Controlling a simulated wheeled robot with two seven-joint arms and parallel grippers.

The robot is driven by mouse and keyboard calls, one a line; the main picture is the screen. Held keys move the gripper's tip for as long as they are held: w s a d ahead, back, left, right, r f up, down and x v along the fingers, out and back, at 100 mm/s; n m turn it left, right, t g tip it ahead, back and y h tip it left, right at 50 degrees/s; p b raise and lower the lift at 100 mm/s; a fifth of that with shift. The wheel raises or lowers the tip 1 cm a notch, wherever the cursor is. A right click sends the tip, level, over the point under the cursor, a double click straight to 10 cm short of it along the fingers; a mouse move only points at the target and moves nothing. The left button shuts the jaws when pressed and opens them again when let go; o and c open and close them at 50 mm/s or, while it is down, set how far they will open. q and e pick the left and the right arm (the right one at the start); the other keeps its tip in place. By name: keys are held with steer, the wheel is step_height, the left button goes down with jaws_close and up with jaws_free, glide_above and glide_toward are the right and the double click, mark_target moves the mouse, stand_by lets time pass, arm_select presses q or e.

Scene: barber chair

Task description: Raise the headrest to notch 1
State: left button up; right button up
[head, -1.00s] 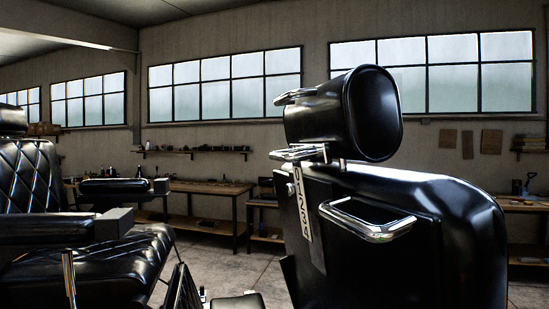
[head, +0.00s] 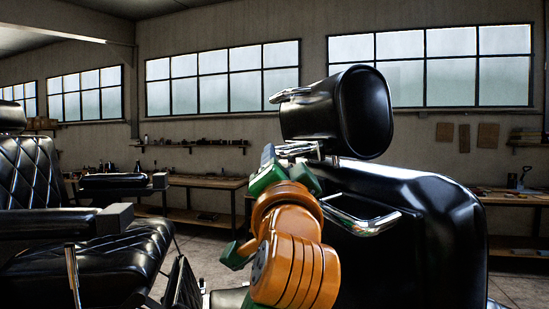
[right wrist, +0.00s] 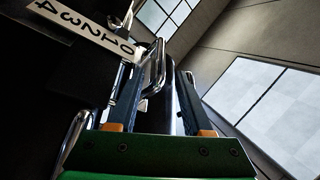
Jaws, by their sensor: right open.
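The black headrest (head: 350,112) sits above the backrest (head: 420,215) of the near barber chair, with a small gap showing between them. A chrome handle (head: 290,95) is on its upper left side; a lower chrome bar (head: 298,149) is just beneath. My right gripper (head: 280,155) is raised at that lower bar. In the right wrist view my right gripper (right wrist: 160,85) is open, with a chrome loop (right wrist: 156,66) at and partly between its fingers; contact is unclear. The number strip (right wrist: 80,30), marked 0 to 4, shows there; my arm hides it in the head view. My left gripper is not visible.
A large chrome handle (head: 362,217) sticks out from the backrest, close to the right of my arm. A second black chair (head: 70,220) stands at left. Workbenches (head: 205,183) line the back wall. Open floor lies between the chairs.

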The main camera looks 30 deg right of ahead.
steer(key=p+x, duration=0.1)
steer(key=x, duration=0.2)
steer(key=p+x, duration=0.1)
steer(key=x, duration=0.2)
steer(key=shift+w+a+f+p, duration=0.15)
steer(key=shift+w+a+p, duration=0.05)
steer(key=shift+a+p, duration=0.1)
steer(key=shift+w+d, duration=0.15)
steer(key=shift+d, duration=0.1)
steer(key=shift+c, duration=0.5)
steer(key=shift+a, duration=0.1)
jaws_close()
